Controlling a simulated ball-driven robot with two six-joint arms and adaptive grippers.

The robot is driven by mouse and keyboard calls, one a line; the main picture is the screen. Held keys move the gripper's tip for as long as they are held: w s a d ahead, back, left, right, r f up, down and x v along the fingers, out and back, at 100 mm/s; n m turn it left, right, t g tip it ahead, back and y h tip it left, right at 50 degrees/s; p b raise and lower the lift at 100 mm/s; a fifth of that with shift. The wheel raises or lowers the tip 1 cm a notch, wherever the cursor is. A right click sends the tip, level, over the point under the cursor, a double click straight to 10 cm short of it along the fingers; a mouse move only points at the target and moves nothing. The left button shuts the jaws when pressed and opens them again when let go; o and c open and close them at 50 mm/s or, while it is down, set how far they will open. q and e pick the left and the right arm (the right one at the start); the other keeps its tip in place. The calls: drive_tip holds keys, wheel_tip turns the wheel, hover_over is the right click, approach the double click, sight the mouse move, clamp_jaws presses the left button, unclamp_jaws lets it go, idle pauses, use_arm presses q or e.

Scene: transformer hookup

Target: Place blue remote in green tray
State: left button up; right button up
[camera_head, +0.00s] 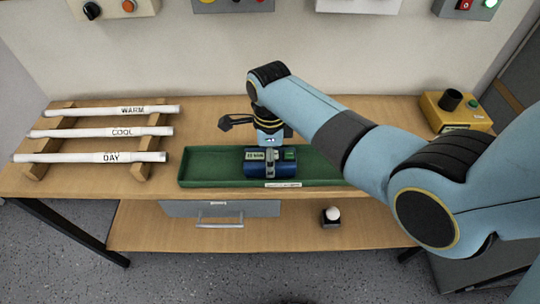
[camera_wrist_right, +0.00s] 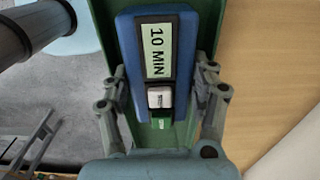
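The blue remote (camera_head: 290,170), with a pale "10 MIN" label, is at the middle of the long green tray (camera_head: 205,167) on the wooden bench. I cannot tell whether it rests on the tray floor or is held just above it. My right gripper (camera_head: 270,160) reaches down over it, with one finger across its near side. In the right wrist view the remote (camera_wrist_right: 182,45) lies between the two fingers (camera_wrist_right: 161,85), which appear to press against both long sides. The green tray (camera_wrist_right: 98,20) shows beneath. My left gripper is not in view.
White tubes labelled WARM (camera_head: 95,112), COOL (camera_head: 85,132) and DAY (camera_head: 75,157) lie on a wooden rack at left. A yellow box (camera_head: 455,112) stands at right. Below are a grey drawer (camera_head: 190,208) and a small white-topped button (camera_head: 332,217). Control boxes line the wall.

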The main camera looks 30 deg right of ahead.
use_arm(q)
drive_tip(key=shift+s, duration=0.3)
use_arm(e)
drive_tip(key=shift+o, duration=0.4)
drive_tip(key=shift+r, duration=0.1)
drive_tip(key=shift+r, duration=0.35)
use_arm(q)
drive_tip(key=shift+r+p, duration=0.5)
drive_tip(key=shift+p, duration=0.05)
use_arm(e)
wheel_tip(320, 180, up, 11)
drive_tip(key=shift+r, duration=0.2)
drive_tip(key=shift+s, duration=0.1)
